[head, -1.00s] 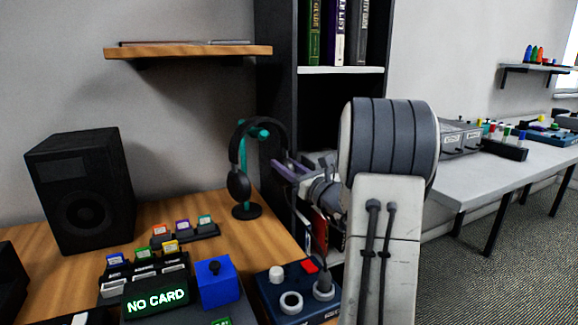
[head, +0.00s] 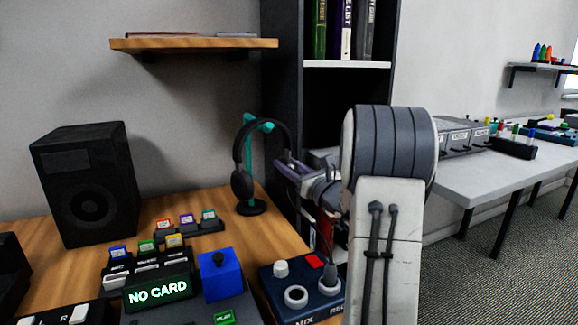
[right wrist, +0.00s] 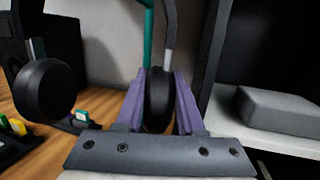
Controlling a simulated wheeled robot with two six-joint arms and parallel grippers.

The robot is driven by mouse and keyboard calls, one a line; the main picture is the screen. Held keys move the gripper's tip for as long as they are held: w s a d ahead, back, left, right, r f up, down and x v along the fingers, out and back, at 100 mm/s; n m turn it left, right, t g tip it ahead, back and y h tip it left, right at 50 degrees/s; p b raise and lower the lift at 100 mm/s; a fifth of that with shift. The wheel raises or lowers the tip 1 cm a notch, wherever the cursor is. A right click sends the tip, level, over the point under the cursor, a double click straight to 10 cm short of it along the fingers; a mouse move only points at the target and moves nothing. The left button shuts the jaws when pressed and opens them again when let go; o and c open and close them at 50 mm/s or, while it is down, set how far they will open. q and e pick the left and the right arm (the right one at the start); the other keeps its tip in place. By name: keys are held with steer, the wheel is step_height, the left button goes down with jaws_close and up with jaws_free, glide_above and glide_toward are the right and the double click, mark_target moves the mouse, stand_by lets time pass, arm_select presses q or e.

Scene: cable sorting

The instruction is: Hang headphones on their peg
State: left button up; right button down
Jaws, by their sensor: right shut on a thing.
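The black headphones (head: 242,184) are at the teal stand (head: 249,160), whose round black base (head: 250,207) stands on the wooden desk. Their headband arcs close around the teal peg at the stand's top; I cannot tell whether it rests on it. One ear cup hangs at the left of the post. My right gripper (head: 287,170) is shut on the other ear cup, right of the post. In the right wrist view that ear cup (right wrist: 159,98) sits between the purple fingers, and the free cup (right wrist: 43,88) is at the left. My left gripper is not in view.
A black speaker (head: 85,185) stands at the left. Card racks, a blue box (head: 219,276) and a dark blue control box (head: 303,287) fill the desk front. A wooden shelf (head: 195,45) is above. A dark bookcase (head: 282,90) stands close behind my right gripper.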

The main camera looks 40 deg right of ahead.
steer(key=shift+c, duration=2.2)
jaws_free()
steer(key=shift+s+f, duration=0.1)
steer(key=s+f, duration=0.1)
steer(key=s, duration=0.9)
steer(key=shift+f, duration=0.35)
steer(key=shift+s+d, duration=0.15)
